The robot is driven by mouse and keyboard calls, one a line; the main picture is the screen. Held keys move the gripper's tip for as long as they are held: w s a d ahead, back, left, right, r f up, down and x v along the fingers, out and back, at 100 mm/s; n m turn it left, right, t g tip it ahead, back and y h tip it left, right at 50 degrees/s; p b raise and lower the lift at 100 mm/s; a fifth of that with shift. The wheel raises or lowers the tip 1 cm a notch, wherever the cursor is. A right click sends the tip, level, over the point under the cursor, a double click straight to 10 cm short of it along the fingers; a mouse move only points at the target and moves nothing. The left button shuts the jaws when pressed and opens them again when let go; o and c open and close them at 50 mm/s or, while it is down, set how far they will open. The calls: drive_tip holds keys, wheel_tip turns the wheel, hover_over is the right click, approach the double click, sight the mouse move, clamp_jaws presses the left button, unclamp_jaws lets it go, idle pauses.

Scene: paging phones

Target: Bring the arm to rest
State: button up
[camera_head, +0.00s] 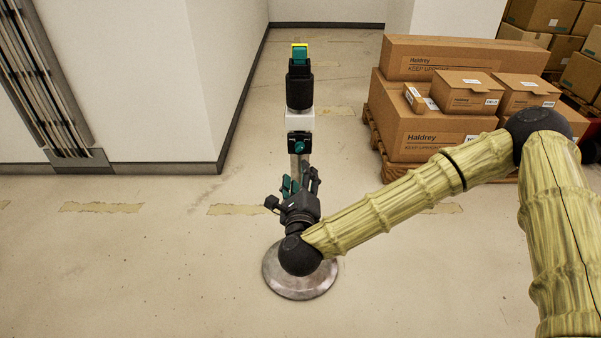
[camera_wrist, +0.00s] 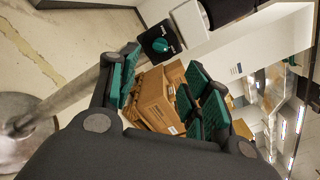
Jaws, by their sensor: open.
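My gripper (camera_head: 299,184) is at the end of my bent arm, low in front of a stand with a round metal base (camera_head: 300,286). In the wrist view my gripper (camera_wrist: 163,68) is open, with teal finger pads apart and nothing between them. The stand's metal pole (camera_wrist: 70,95) passes beside the left finger; I cannot tell if they touch. The stand carries a black box with a teal round button (camera_head: 299,142), also in the wrist view (camera_wrist: 161,43). Above it are a white block (camera_head: 299,118) and a black cylinder (camera_head: 299,88) with a teal and yellow top.
Stacked cardboard boxes (camera_head: 425,135) stand on a wooden pallet (camera_head: 378,150) at the right, behind my arm. More boxes (camera_head: 545,15) are at the far right. A white wall (camera_head: 130,80) with conduits (camera_head: 45,75) is at the left. The floor at the left front is clear.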

idle(0.4)
drive_tip(key=s+a+f+n+g+y, duration=0.1)
drive_tip(key=s+f+n+g+y, duration=0.1)
drive_tip(key=s+f+n, duration=0.35)
drive_tip(key=s+f+n+g+y, duration=0.1)
drive_tip(key=s+f+n+g, duration=0.2)
drive_tip(key=f, duration=0.6)
drive_tip(key=s+a+f+n+g+y, duration=0.1)
drive_tip(key=s+f+n+g+y, duration=0.1)
drive_tip(key=s+f+n, duration=0.45)
drive_tip(key=s+d+f+n+g+h, duration=0.2)
drive_tip(key=s+d+f+n+g, duration=0.55)
drive_tip(key=s+d+f, duration=0.65)
drive_tip(key=s+d+f+n+g+h, duration=0.3)
drive_tip(key=s+d+n+g, duration=0.1)
drive_tip(key=s+d, duration=0.65)
wheel_tip(320, 180, up, 25)
drive_tip(key=p, duration=2.5)
drive_tip(key=shift+w, duration=0.2)
drive_tip(key=shift+d+r+t, duration=0.1)
drive_tip(key=shift+t, duration=0.15)
